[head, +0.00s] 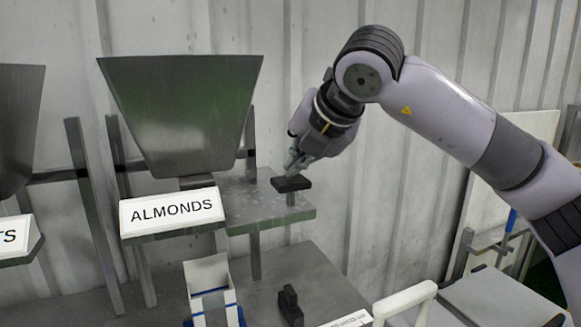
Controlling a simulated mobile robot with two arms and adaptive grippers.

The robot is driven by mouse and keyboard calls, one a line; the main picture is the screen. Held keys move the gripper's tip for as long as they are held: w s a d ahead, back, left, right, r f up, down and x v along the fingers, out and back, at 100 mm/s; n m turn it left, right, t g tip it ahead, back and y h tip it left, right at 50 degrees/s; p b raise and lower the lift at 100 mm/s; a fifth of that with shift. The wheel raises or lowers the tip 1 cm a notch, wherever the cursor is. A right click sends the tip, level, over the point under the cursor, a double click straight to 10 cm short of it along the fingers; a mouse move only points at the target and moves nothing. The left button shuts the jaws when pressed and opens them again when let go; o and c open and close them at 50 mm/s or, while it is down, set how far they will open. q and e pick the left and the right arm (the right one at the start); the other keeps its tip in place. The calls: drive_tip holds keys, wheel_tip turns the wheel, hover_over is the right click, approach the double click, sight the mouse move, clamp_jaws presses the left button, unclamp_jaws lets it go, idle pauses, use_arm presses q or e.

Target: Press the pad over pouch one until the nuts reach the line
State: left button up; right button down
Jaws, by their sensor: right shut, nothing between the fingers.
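The black pad (291,184) sits on a short post at the right end of the metal shelf under the hopper (185,115) labelled ALMONDS. My right gripper (292,170) is shut and empty, pointing down right over the pad. I cannot tell whether its fingertips touch the pad. A white pouch (208,275) with a blue line stands open below the shelf, its lower part cut off by the frame edge. No nuts can be made out in it. My left gripper is not in view.
The ALMONDS sign (172,212) fronts the shelf (270,215). A small black block (290,305) stands on the grey table (325,275) right of the pouch. Another hopper (18,125) is at the left edge. A white handle (405,298) stands at lower right.

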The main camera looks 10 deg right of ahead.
sight(295, 178)
drive_tip(key=shift+r+p, duration=0.65)
drive_tip(key=shift+r, duration=0.85)
wheel_tip(295, 178, up, 5)
drive_tip(key=p, duration=0.3)
